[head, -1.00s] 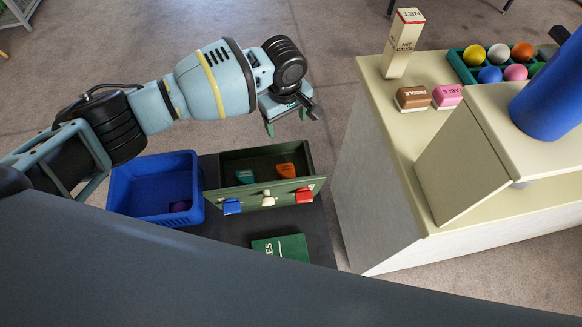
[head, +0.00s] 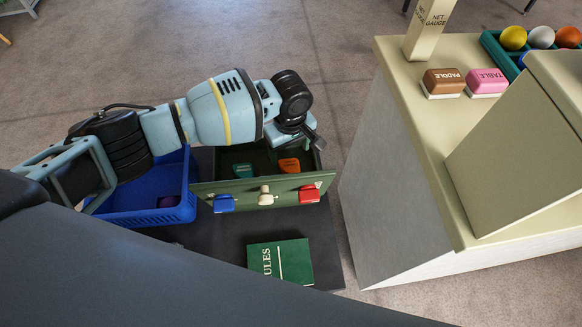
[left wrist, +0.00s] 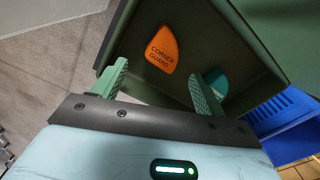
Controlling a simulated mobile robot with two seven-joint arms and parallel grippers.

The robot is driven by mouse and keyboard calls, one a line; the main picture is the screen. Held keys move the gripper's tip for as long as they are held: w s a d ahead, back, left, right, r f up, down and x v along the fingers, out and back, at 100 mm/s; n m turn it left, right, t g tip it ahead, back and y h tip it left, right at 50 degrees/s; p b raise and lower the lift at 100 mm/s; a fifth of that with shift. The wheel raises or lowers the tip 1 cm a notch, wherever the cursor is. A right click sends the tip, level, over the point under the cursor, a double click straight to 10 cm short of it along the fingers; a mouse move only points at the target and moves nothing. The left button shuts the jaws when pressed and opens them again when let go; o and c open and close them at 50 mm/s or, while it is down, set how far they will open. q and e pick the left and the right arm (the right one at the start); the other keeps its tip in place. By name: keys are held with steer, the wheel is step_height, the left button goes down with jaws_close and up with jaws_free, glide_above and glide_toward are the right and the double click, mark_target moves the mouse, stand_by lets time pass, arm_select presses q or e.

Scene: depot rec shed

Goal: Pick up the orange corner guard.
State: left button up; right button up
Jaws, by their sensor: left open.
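The orange corner guard (head: 289,165) lies inside the open green drawer (head: 262,191), right of a teal piece (head: 243,170). In the left wrist view the orange corner guard (left wrist: 161,50) shows its "CORNER GUARD" lettering, and the teal piece (left wrist: 217,82) is partly behind a finger. My left gripper (left wrist: 158,85) is open and empty. Its two green fingers point into the drawer, with the guard beyond and between them, apart from both. My right gripper is not in view.
A blue crate (head: 147,217) stands left of the drawer. A green rules book (head: 280,262) lies in front on the dark surface. A cream counter (head: 412,130) stands at right with brown (head: 443,82) and pink (head: 486,81) blocks.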

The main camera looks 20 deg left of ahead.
mark_target(290, 163)
arm_select(q)
step_height(290, 163, down, 6)
steer(key=shift+s+r+b, duration=0.15)
steer(key=shift+b, duration=0.95)
steer(key=shift+f, duration=0.3)
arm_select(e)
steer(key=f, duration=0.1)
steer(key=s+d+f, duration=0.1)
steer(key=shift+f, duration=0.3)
